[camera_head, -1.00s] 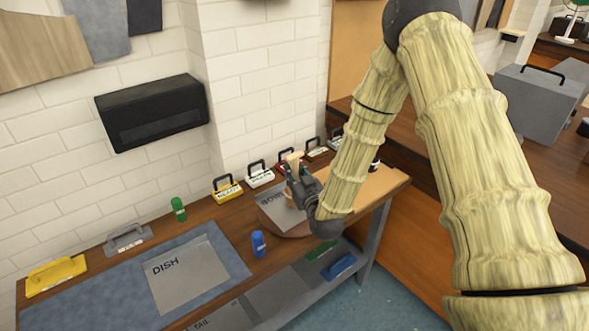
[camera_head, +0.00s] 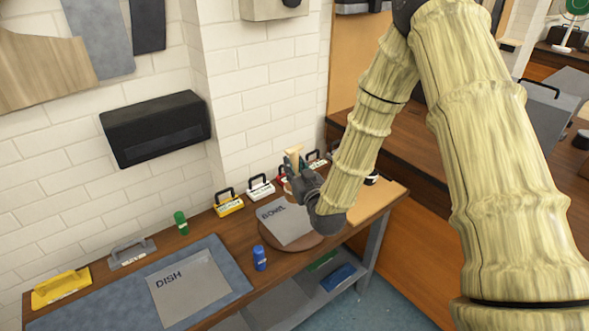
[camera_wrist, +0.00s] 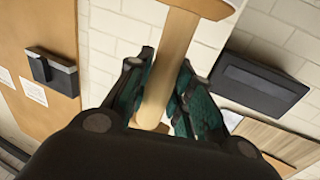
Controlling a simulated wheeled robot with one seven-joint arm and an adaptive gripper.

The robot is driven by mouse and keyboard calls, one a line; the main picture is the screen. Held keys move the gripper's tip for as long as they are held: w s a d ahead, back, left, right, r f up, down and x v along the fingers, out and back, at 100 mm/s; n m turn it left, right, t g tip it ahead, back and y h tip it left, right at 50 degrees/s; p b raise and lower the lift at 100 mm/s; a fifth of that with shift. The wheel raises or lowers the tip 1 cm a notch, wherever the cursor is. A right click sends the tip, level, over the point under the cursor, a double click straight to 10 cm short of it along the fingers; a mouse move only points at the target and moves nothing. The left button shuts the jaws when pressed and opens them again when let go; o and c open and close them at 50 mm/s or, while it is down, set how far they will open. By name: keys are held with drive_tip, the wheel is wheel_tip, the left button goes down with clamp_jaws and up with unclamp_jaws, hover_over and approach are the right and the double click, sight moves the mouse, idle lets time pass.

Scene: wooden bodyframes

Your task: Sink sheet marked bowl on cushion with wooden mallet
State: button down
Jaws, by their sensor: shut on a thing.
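The grey sheet marked BOWL (camera_head: 286,222) lies flat on a round brown cushion (camera_head: 277,242) on the bench. My gripper (camera_head: 303,180) is shut on the wooden mallet (camera_head: 294,156) and holds it raised, above and to the right of the sheet. In the wrist view the mallet's pale handle (camera_wrist: 168,68) runs between the teal fingers (camera_wrist: 160,95), with its head (camera_wrist: 203,6) at the top edge. My gripper hides part of the bench behind it. The sheet looks flat, with no visible dent.
A sheet marked DISH (camera_head: 188,287) lies on a blue mat (camera_head: 236,271) at the left. A blue bottle (camera_head: 260,258) stands just left of the cushion, a green one (camera_head: 181,223) farther back. Yellow (camera_head: 229,205) and white (camera_head: 261,188) handled blocks line the wall.

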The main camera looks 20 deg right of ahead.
sight(296, 160)
drive_tip(key=s+a+r, duration=0.2)
drive_tip(key=s, duration=0.6)
drive_tip(key=shift+s+a+b, duration=0.25)
drive_tip(key=shift+s+b, duration=0.05)
drive_tip(key=shift+b, duration=0.05)
idle(0.3)
drive_tip(key=w+p, duration=0.1)
drive_tip(key=w, duration=0.1)
drive_tip(key=w+d+r+p, duration=0.1)
drive_tip(key=w+p, duration=0.1)
drive_tip(key=w, duration=0.1)
drive_tip(key=w+d+p, duration=0.1)
drive_tip(key=w+p, duration=0.1)
drive_tip(key=w, duration=0.1)
drive_tip(key=shift+w+d+r, duration=0.1)
drive_tip(key=shift+d+r, duration=0.1)
drive_tip(key=shift+w+d+f, duration=0.1)
drive_tip(key=shift+w, duration=0.1)
drive_tip(key=shift+w+f+b, duration=0.1)
drive_tip(key=shift+f+b, duration=0.25)
drive_tip(key=shift+f, duration=1.15)
